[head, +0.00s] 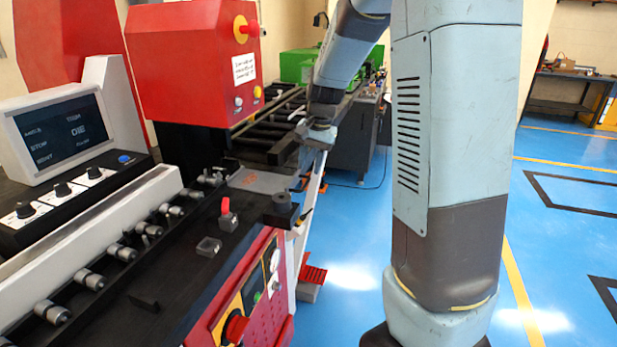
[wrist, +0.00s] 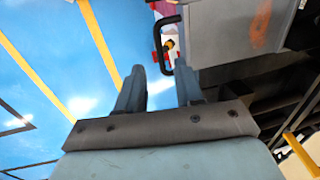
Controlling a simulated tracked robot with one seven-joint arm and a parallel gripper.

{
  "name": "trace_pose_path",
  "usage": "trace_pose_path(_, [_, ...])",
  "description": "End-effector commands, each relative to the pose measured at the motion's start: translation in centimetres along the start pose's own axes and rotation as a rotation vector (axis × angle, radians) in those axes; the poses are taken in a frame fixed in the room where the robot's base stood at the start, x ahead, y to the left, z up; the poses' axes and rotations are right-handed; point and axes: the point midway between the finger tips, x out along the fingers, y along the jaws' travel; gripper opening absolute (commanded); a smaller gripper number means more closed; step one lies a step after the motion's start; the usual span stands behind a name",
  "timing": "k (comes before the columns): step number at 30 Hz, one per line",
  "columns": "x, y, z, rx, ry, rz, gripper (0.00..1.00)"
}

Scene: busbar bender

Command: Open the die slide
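The die slide (head: 262,181) is a flat grey block with a red-orange mark, on the dark bed of the bender in the head view. In the wrist view its grey face (wrist: 232,32) with the orange smear fills the top right. A black bar handle (wrist: 158,42) sticks out from its left side. My gripper (wrist: 162,80) is open, with two blue-grey fingers apart and nothing held. The handle lies just beyond the fingertips, nearer the right finger; contact cannot be told. In the head view my gripper (head: 303,182) is small, beside the slide's right end.
A red press head (head: 190,65) rises behind the slide. A control screen (head: 60,135) and a row of metal rollers (head: 122,252) are at left. Blue floor (head: 345,270) is open to the right of the machine.

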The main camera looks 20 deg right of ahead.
Motion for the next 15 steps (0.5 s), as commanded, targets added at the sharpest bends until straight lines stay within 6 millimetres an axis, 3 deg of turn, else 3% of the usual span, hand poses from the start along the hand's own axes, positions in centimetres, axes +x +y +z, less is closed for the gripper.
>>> trace_pose_path(6, [3.2, 0.0, 0.0, 0.000, -0.001, 0.001, 0.36])
trace_pose_path(15, [4.8, -0.1, 0.0, 0.000, 0.001, -0.001, 0.36])
